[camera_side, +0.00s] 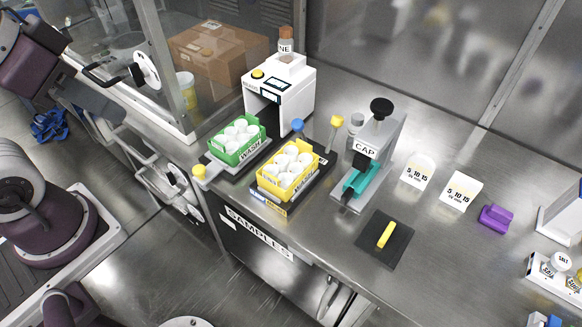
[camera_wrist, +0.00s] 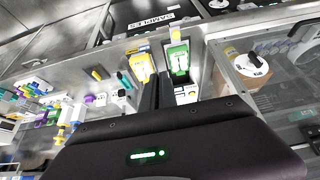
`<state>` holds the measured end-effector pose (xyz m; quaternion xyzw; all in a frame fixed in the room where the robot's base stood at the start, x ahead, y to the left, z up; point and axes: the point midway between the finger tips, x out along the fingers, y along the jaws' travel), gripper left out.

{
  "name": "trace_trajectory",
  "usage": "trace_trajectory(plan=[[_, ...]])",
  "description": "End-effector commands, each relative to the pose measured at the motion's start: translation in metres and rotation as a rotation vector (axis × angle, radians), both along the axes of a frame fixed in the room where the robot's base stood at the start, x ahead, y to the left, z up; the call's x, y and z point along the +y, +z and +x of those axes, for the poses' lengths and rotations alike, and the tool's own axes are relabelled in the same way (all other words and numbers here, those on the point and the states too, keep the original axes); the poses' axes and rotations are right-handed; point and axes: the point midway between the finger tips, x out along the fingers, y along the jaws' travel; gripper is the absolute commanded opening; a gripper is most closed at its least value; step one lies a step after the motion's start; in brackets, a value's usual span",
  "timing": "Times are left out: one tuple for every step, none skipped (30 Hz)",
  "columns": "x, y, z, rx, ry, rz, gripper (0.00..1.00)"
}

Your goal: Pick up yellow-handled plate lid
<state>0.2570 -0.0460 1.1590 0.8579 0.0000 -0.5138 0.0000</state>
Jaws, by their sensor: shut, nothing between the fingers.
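The plate lid is a dark flat square with a yellow bar handle (camera_side: 386,235). It lies flat on the bench near its front edge in the side view, in front of the CAP press. In the wrist view the small yellow handle (camera_wrist: 97,74) shows left of the fingers, at a distance. My gripper (camera_wrist: 157,92) shows in the wrist view as two dark fingers close together, shut and empty. It is well away from the lid, and nothing touches the lid.
The CAP press (camera_side: 375,155) stands behind the lid. A yellow rack (camera_side: 268,187) and a green rack (camera_side: 227,157) of white-capped tubes stand to the left. A glass-sided enclosure with a door handle (camera_side: 145,70) is at upper left.

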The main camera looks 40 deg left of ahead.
Motion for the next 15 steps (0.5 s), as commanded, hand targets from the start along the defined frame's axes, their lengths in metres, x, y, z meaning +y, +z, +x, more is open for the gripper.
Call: trace_trajectory(plan=[[0.0000, 0.0000, 0.0000, 0.000, 0.000, 0.000, 0.14], [0.0000, 0.0000, 0.0000, 0.000, 0.000, 0.000, 0.20], [0.0000, 0.0000, 0.0000, 0.000, 0.000, 0.000, 0.28], [0.0000, 0.0000, 0.0000, 0.000, 0.000, 0.000, 0.33], [0.0000, 0.0000, 0.0000, 0.000, 0.000, 0.000, 0.39], [0.0000, 0.0000, 0.0000, 0.000, 0.000, 0.000, 0.47], [0.0000, 0.0000, 0.0000, 0.000, 0.000, 0.000, 0.53], [0.0000, 0.0000, 0.0000, 0.000, 0.000, 0.000, 0.59], [0.0000, 0.0000, 0.0000, 0.000, 0.000, 0.000, 0.67], [0.0000, 0.0000, 0.0000, 0.000, 0.000, 0.000, 0.73], [0.0000, 0.0000, 0.0000, 0.000, 0.000, 0.000, 0.79], [0.0000, 0.0000, 0.0000, 0.000, 0.000, 0.000, 0.80], [0.0000, 0.0000, 0.0000, 0.000, 0.000, 0.000, 0.80], [0.0000, 0.0000, 0.0000, 0.000, 0.000, 0.000, 0.80], [0.0000, 0.0000, 0.0000, 0.000, 0.000, 0.000, 0.80]])
